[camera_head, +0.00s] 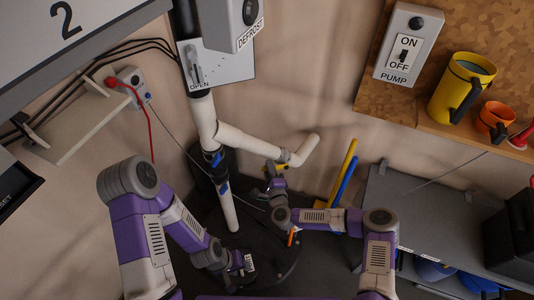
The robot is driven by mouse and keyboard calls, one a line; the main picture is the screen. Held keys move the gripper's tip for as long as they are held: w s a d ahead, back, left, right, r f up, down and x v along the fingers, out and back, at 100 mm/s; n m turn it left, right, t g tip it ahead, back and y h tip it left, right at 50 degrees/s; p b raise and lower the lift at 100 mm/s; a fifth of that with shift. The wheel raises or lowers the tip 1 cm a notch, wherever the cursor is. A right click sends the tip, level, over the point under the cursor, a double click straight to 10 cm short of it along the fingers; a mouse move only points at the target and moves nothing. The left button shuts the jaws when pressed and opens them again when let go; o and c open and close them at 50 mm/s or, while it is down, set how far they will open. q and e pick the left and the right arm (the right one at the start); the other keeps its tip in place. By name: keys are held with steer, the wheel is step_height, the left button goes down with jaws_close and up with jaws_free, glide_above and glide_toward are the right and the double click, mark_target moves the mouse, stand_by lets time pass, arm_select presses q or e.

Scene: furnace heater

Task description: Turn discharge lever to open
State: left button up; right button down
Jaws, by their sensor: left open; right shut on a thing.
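A white pipe (243,141) runs down and right along the wall. A small yellow lever (283,168) sits on it near its upturned end (306,148). I cannot read a label there, so I cannot tell if it is the discharge lever. My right gripper (274,174) is shut at this yellow lever; its fingers partly hide the contact. My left gripper (243,266) is open and empty, low near the floor, apart from the pipes. A white panel marked OPEN (226,66) carries a slot and small handle at top.
A wall outlet (132,83) with a red cable is at left. A pump switch (408,46), a yellow mug (462,87) and an orange cup (495,118) are at upper right. A grey bench (430,215) fills the right. Yellow and blue handles (345,172) lean by the wall.

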steer(key=shift+r, duration=0.15)
steer(key=c, duration=1)
jaws_free()
steer(key=shift+s, duration=0.1)
steer(key=p+v, duration=0.2)
steer(key=v, duration=0.5)
steer(key=shift+s+d, duration=0.15)
steer(key=shift+s, duration=0.1)
